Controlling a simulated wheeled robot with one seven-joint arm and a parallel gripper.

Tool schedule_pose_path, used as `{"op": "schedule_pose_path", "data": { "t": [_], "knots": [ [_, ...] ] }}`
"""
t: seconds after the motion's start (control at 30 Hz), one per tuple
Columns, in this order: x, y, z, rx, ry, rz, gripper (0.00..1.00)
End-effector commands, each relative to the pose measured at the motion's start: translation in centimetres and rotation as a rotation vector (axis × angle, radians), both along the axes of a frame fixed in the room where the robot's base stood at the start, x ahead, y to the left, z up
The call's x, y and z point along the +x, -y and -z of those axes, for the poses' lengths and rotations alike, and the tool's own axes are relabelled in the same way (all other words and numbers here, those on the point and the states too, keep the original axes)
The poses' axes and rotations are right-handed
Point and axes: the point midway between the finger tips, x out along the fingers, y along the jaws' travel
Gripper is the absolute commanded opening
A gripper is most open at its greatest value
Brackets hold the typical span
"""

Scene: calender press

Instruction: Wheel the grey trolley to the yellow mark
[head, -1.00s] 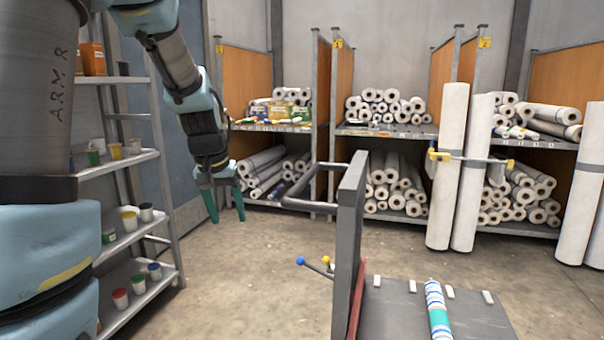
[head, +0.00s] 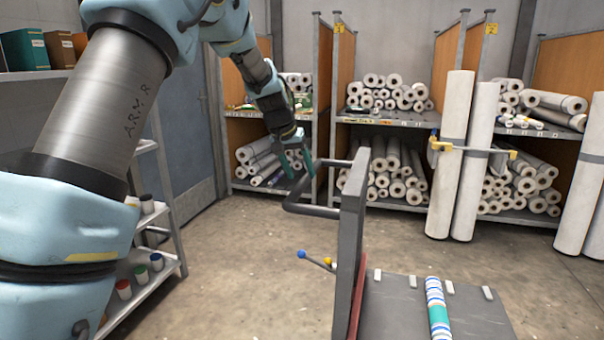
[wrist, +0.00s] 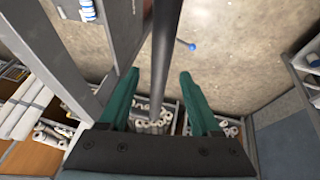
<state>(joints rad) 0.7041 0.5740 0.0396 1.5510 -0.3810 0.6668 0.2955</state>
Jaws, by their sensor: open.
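The grey trolley (head: 425,315) stands at the lower right of the head view, with an upright end panel (head: 348,245) and a dark push handle (head: 308,208) sticking out to the left. A striped white, blue and green roll (head: 437,310) lies on its deck. My gripper (head: 296,168) is open, with its green fingers at the handle's top left in the head view. In the wrist view a dark handle bar (wrist: 165,60) runs between the two open fingers (wrist: 157,95). I cannot tell whether they touch it. No yellow floor mark is visible.
Shelves of white rolls (head: 385,185) line the back wall. Tall rolls (head: 460,160) stand upright before them. A small-pot rack (head: 150,275) is at the left. Levers with blue and yellow knobs (head: 302,254) project left of the trolley panel. The concrete floor between is clear.

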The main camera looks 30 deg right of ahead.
Motion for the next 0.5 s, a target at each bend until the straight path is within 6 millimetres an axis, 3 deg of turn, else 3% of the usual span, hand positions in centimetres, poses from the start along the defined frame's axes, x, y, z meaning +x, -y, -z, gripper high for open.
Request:
{"op": "schedule_pose_path", "data": {
  "t": [0.2,0.5],
  "knots": [
    [0.4,1.0,2.1,0.0,0.0,0.0,0.64],
    [0.5,1.1,2.6,-0.001,0.001,0.0,0.64]
  ]
}}
